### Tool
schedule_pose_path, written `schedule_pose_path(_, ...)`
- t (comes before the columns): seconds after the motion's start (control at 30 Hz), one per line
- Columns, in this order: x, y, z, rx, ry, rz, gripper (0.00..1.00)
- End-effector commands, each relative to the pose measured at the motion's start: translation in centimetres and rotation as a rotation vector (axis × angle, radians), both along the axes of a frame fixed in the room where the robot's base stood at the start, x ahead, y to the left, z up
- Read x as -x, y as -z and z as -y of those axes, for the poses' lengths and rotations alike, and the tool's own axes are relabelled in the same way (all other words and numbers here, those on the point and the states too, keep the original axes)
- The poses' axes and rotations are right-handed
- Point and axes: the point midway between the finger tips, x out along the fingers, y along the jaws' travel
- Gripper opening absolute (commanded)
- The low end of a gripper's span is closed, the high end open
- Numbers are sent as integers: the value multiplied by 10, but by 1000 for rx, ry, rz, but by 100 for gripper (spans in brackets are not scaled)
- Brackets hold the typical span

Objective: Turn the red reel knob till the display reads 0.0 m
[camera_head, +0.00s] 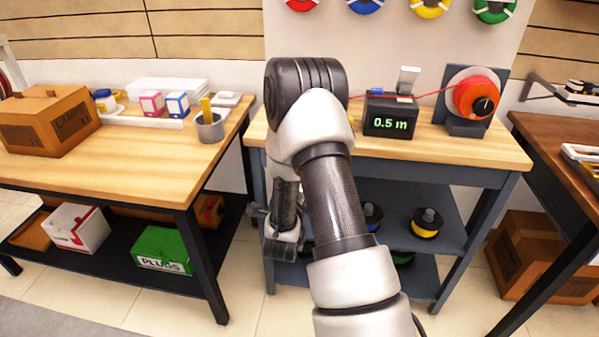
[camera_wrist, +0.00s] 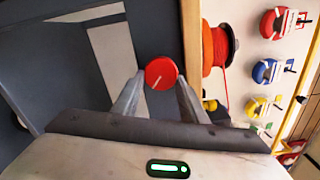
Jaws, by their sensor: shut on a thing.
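In the wrist view the round red knob (camera_wrist: 161,72) sits between the two fingertips of my gripper (camera_wrist: 157,82), which is shut on it. A white line on its face points down and slightly left in that picture. In the head view my arm hides the knob. The black display (camera_head: 390,116) on the bench reads 0.5 m in green digits. The reel (camera_head: 476,98), with red line wound on it, stands to the right of the display; its red spool (camera_wrist: 217,46) also shows in the wrist view. A red line runs from the display's top towards the reel.
The reel's workbench (camera_head: 455,148) has spools on its lower shelf. A wooden table (camera_head: 130,165) with a cardboard box (camera_head: 47,120) and a grey cup (camera_head: 210,128) stands left. Another table (camera_head: 560,150) stands right. Coloured rings hang on the wall.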

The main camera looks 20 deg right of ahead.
Motion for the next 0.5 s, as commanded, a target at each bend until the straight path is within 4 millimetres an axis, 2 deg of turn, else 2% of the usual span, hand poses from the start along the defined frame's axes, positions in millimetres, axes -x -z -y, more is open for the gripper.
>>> schedule_pose_path(0.47,0,0,-2,-11,-3,6,17)
schedule_pose_path(0.5,0,0,-2,-11,-3,6,46)
